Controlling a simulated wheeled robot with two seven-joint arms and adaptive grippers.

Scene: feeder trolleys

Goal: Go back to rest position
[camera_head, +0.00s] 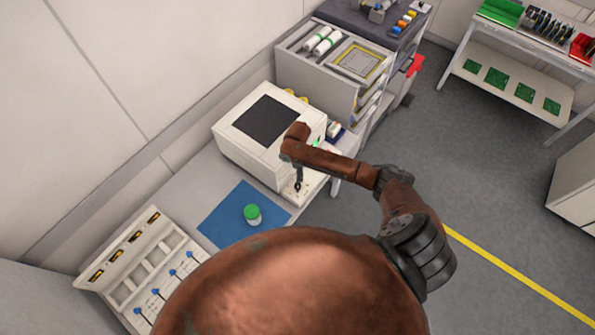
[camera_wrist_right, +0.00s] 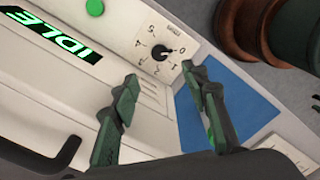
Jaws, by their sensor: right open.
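My right arm reaches across the head view to a white machine (camera_head: 237,150). My right gripper (camera_wrist_right: 158,78) is open, with nothing between its fingers. In the wrist view its fingertips are apart, one on each side below a black dial knob (camera_wrist_right: 160,52) on the machine's light panel. I cannot tell how far the fingers are from the panel. In the head view the gripper is small and dark in front of the machine. My left gripper is not in view.
A blue mat (camera_head: 226,228) lies beside the machine, with a green-capped jar (camera_head: 252,214) on it. A panel reads IDLE (camera_wrist_right: 62,38) in green. A rack with blue-handled parts (camera_head: 150,262) stands at lower left. Grey drawers (camera_head: 310,75) stand beyond the machine. Open floor (camera_head: 480,190) lies right.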

